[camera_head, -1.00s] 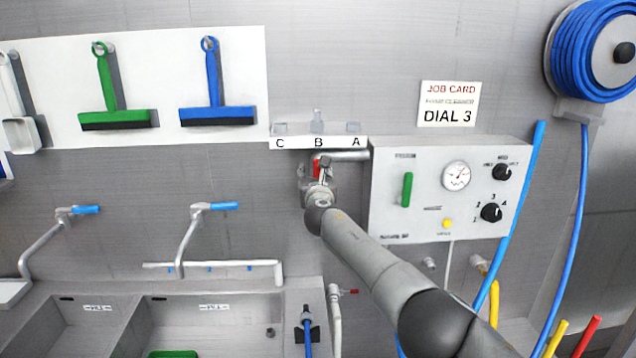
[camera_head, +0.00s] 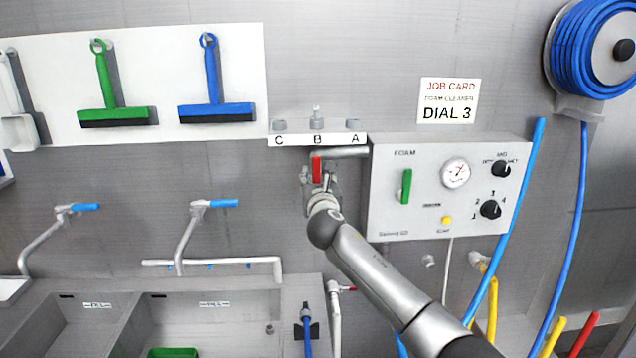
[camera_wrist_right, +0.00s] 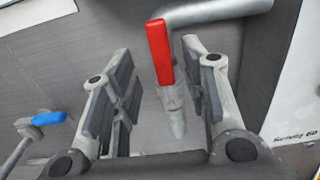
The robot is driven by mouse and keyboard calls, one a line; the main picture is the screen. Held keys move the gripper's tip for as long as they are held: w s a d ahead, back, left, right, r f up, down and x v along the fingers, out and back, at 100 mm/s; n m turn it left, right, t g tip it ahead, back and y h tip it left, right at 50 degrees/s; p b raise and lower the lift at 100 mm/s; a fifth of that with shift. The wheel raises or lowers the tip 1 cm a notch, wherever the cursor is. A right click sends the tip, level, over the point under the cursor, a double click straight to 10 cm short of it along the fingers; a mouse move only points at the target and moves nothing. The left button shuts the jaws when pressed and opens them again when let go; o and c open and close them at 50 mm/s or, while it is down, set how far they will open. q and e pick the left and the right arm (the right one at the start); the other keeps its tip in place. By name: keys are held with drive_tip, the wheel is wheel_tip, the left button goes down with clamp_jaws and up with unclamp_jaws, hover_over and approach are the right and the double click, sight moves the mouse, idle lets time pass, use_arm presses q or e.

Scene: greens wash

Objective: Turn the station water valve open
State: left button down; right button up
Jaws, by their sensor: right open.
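The station water valve has a red lever handle (camera_head: 317,169) that stands upright below the shelf marked C, B, A. In the right wrist view the red handle (camera_wrist_right: 160,52) hangs on a grey pipe, and its lower end meets a grey valve body. My right gripper (camera_head: 318,186) is at the valve, just below and in front of the handle. In the right wrist view its fingers (camera_wrist_right: 160,90) are open, one on each side of the handle and valve, with gaps on both sides. My left gripper does not show.
A control panel (camera_head: 450,215) with a green handle (camera_head: 407,186), gauge and dials is right of the valve. The lettered shelf (camera_head: 290,141) is just above. Sink taps (camera_head: 205,204) stand at the left, a blue hose reel (camera_head: 590,50) at upper right.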

drive_tip(key=shift+s, duration=0.7)
drive_tip(key=shift+f, duration=0.15)
